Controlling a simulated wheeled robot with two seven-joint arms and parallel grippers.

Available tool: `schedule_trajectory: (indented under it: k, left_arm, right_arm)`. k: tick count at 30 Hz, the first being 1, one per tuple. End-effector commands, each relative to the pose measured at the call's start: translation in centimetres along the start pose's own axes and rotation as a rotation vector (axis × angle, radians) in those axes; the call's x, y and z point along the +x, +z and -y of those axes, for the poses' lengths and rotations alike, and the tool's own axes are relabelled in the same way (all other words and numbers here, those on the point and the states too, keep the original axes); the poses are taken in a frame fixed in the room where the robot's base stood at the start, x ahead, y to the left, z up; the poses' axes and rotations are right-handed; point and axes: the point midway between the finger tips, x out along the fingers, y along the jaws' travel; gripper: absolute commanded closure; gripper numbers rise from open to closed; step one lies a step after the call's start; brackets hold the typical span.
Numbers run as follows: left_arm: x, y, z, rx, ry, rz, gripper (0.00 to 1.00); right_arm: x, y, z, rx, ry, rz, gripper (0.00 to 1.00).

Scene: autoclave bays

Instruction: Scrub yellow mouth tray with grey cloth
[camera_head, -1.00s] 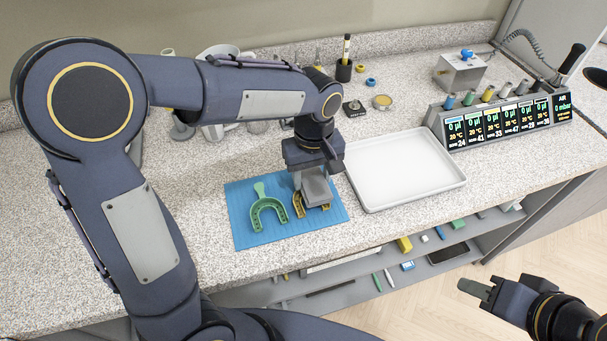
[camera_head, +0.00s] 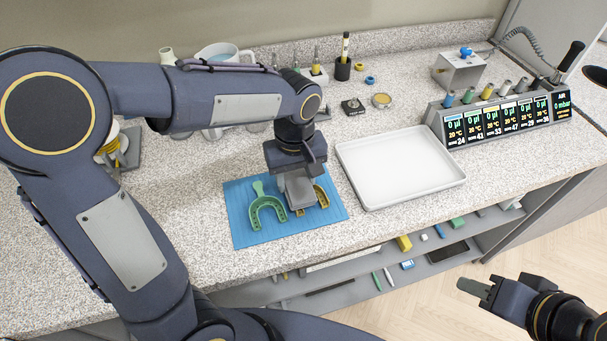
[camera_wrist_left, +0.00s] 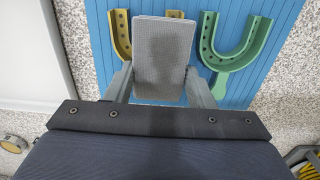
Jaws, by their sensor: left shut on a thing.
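The yellow mouth tray (camera_head: 323,197) lies on the blue mat (camera_head: 243,233), partly hidden under the grey cloth (camera_head: 298,190). My left gripper (camera_head: 298,180) is shut on the grey cloth and points down over the yellow tray. In the left wrist view the cloth (camera_wrist_left: 164,55) sits between my fingers and covers the middle of the yellow tray (camera_wrist_left: 121,36). Whether the cloth touches the tray is hard to tell. My right gripper (camera_head: 474,287) is away from the counter at the lower right; its jaw gap is unclear.
A green mouth tray (camera_head: 266,207) lies on the mat just left of the cloth. An empty white tray (camera_head: 400,168) stands to the right. A control unit with displays (camera_head: 500,118) is farther right. Small items lie on the shelf (camera_head: 350,290) below.

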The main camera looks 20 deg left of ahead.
Motion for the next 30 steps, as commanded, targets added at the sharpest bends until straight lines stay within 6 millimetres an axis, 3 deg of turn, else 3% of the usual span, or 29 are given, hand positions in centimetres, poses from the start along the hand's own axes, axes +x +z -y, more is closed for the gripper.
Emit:
schedule_trajectory:
  k: [11, 24, 30]
  left_arm:
    - [0.2, 0.1, 0.0, -0.001, -0.011, 0.005, 0.69]
    - [0.0, 0.1, -3.1, 0.002, -0.005, 0.004, 0.69]
    - [0.0, 0.1, -3.4, -0.001, -0.004, 0.004, 0.69]
  right_arm:
    - [-0.1, 0.0, 0.0, 0.0, 0.0, 0.0, 0.64]
    - [-0.6, -0.3, 0.3, 0.0, 0.0, 0.0, 0.64]
    - [-0.6, -0.3, 0.3, 0.0, 0.0, 0.0, 0.64]
